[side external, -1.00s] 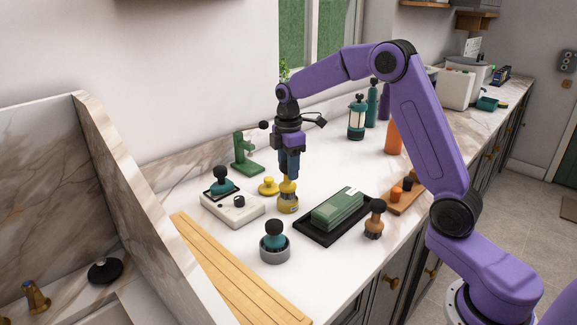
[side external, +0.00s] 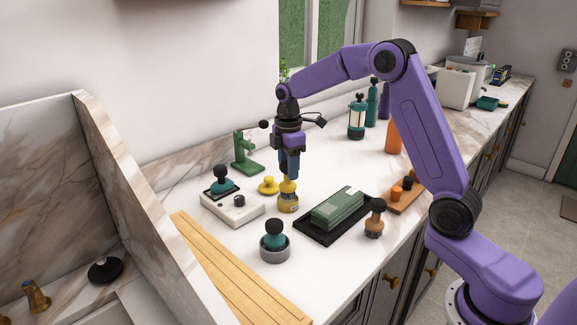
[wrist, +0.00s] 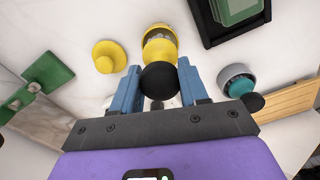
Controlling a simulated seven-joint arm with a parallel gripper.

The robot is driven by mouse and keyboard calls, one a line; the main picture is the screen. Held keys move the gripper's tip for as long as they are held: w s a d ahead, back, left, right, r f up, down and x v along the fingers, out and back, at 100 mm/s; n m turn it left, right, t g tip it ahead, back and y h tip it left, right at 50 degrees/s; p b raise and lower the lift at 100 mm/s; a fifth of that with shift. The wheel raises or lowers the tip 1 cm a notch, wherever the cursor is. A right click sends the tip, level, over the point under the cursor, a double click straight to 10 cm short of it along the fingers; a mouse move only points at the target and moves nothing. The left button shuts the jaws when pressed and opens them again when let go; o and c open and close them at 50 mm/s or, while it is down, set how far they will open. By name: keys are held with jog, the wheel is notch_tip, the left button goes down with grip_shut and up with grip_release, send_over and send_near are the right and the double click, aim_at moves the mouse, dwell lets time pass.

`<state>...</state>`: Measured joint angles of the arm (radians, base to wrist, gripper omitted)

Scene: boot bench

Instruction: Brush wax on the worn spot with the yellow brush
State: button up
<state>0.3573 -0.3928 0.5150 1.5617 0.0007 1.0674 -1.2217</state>
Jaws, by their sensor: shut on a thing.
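My gripper (side external: 288,170) points straight down over the counter, shut on the yellow brush (side external: 288,186). In the wrist view the gripper (wrist: 158,72) has the brush's round black knob (wrist: 159,78) between its blue fingers. The brush's yellow body stands in or on a yellow pot (side external: 288,205) with a greyish band; its lower end is hidden. The pot also shows in the wrist view (wrist: 159,33). A green block (side external: 338,209) lies on a black tray (side external: 304,228) to the right. I cannot make out a worn spot.
A yellow lid-like knob (side external: 268,186) is close left of the pot. A teal brush (side external: 274,241) stands in a grey cup (side external: 275,253) in front. A white device (side external: 232,211), green stand (side external: 246,156) and wooden-handled brush (side external: 375,218) are nearby. Wooden slats (side external: 235,275) lie front left.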

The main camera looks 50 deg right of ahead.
jog(key=shift+f, duration=0.95)
dwell(4.0)
jog(key=shift+r, duration=3.55)
